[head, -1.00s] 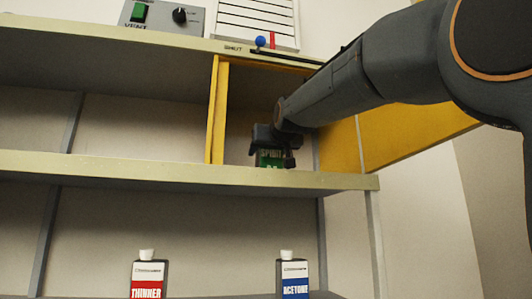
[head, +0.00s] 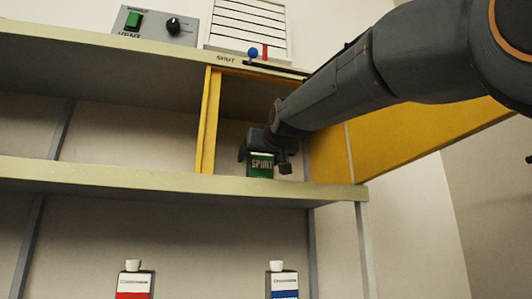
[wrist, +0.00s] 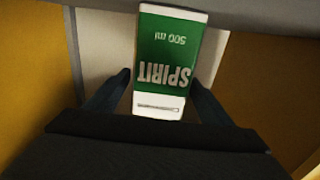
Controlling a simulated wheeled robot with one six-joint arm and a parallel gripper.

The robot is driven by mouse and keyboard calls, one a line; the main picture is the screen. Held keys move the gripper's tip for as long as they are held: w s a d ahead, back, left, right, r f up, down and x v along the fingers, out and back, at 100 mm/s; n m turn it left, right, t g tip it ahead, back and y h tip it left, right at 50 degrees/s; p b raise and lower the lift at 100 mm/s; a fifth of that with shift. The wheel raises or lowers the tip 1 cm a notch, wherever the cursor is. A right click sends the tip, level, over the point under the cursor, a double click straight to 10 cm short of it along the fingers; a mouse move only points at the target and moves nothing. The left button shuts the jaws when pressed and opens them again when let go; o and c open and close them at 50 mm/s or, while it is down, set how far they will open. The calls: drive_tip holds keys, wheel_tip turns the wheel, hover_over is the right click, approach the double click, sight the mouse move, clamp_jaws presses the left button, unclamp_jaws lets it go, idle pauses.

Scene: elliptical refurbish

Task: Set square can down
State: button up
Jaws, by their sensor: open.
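The square can (head: 262,166), green and labelled SPIRIT, stands upright on the upper shelf inside the yellow-sided compartment. In the wrist view the can (wrist: 168,60) shows its green label upside down, with a white band at the end nearest my gripper. My gripper (head: 266,158) is at the can in the head view. Its two fingers are open, one on each side of the can, with a visible gap on both sides in the wrist view (wrist: 160,88). The can's lower edge meets the shelf in the head view.
A yellow partition (head: 207,120) stands left of the can. An open yellow door (head: 405,135) is at the right. The shelf edge (head: 100,175) runs below. Red-labelled (head: 132,283) and blue-labelled (head: 284,283) bottles stand lower down. A blue-knobbed lever (head: 253,53) is above.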

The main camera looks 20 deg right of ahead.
sight(262, 156)
drive_tip(key=s+b, duration=0.1)
drive_tip(key=s, duration=0.4)
drive_tip(key=shift+s, duration=0.4)
drive_tip(key=shift+s+b, duration=0.1)
drive_tip(key=shift+b, duration=0.45)
drive_tip(key=shift+w+f+b, duration=0.15)
drive_tip(key=shift+w+b, duration=0.1)
drive_tip(key=shift+b, duration=0.2)
drive_tip(key=shift+s+b, duration=0.1)
drive_tip(key=shift+b, duration=0.4)
drive_tip(key=b, duration=0.2)
drive_tip(key=shift+s+b, duration=0.25)
drive_tip(key=shift+b, duration=0.1)
drive_tip(key=shift+s+b, duration=0.2)
drive_tip(key=shift+b, duration=0.65)
drive_tip(key=shift+s+b, duration=0.15)
drive_tip(key=shift+b, duration=0.35)
drive_tip(key=s+b, duration=0.1)
drive_tip(key=b, duration=0.3)
drive_tip(key=shift+s, duration=0.25)
